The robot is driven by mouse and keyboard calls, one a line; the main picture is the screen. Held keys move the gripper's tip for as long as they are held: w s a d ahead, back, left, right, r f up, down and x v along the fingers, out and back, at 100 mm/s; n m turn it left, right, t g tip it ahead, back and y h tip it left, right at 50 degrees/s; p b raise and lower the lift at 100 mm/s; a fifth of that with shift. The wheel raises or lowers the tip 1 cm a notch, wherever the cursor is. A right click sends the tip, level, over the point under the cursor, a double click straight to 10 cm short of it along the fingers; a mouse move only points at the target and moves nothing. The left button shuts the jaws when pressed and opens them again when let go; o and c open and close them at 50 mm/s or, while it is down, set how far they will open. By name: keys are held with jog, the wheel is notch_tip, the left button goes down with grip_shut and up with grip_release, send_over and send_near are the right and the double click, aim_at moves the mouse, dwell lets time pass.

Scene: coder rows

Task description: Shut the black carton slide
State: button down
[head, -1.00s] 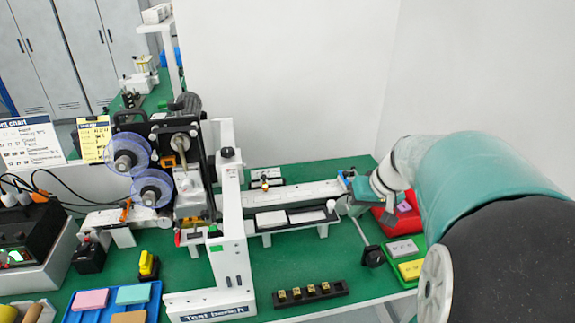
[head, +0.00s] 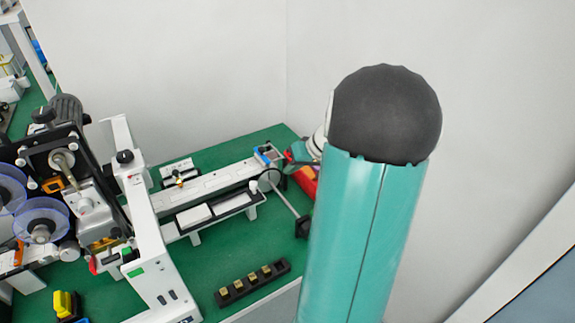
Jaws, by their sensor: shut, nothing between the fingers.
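A white conveyor rail (head: 225,180) runs across the green bench. I cannot tell for sure which piece is the black carton slide. A rod with a round black knob (head: 302,227) sticks out from the rail's right end. My gripper (head: 288,158) is by that end, near a blue piece (head: 266,155). Its teal hand shows only in part, the rest behind my arm. The fingers look shut and hold nothing that I can see.
A black holder with several brass pieces (head: 252,283) sits at the bench's front. A white frame (head: 138,215) and a machine with clear reels (head: 40,222) stand at the left. A red bin (head: 305,185) is partly hidden behind my arm. White walls close off the back.

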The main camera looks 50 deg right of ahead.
jog(key=w+a+f, duration=0.4)
jog(key=w+f, duration=0.1)
jog(key=w, duration=0.1)
jog(key=shift+a+f, duration=0.2)
jog(key=shift+a, duration=0.15)
jog(key=shift+a, duration=0.1)
jog(key=w+a, duration=0.2)
jog(key=a, duration=0.5)
jog(key=w+a, duration=0.2)
jog(key=a, duration=0.5)
jog(key=w+a, duration=0.2)
jog(key=a, duration=0.6)
jog(key=shift+w, duration=0.2)
